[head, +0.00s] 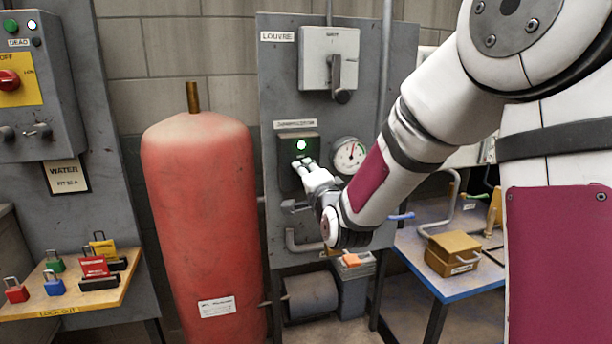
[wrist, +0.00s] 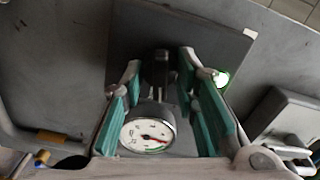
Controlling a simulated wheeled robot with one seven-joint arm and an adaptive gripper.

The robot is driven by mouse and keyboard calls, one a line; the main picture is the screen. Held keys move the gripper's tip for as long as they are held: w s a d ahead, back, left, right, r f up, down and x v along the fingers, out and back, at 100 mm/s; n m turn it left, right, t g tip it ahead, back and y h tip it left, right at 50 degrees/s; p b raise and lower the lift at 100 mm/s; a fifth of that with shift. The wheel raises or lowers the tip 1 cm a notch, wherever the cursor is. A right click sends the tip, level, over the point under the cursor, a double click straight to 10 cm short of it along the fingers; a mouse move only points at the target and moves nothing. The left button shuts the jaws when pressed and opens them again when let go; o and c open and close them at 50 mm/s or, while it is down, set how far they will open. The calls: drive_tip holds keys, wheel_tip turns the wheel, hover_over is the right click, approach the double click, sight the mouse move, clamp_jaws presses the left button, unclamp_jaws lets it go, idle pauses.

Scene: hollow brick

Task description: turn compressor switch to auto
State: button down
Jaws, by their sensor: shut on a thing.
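The compressor switch box (head: 283,152) is a dark plate on the grey panel, under a label that reads like "compressor" (head: 296,124). My gripper (head: 304,163) reaches the plate just below the lamp. In the wrist view its teal-padded fingers stand either side of the dark switch knob (wrist: 159,70), shut on it. My fingers hide the knob in the head view. Its position marks cannot be read.
A round pressure gauge (head: 348,155) sits right of the switch box, close to my gripper. The louvre box (head: 329,58) with its lever is above. A red tank (head: 202,215) stands left. A padlock shelf (head: 75,298) and a blue-edged table (head: 450,288) flank the panel.

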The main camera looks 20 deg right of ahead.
drive_tip(key=shift+m, duration=1.6)
drive_tip(key=c, duration=1.3)
unclamp_jaws()
drive_tip(key=s, duration=0.7)
drive_tip(key=shift+s+f, duration=0.1)
drive_tip(key=shift+s, duration=0.2)
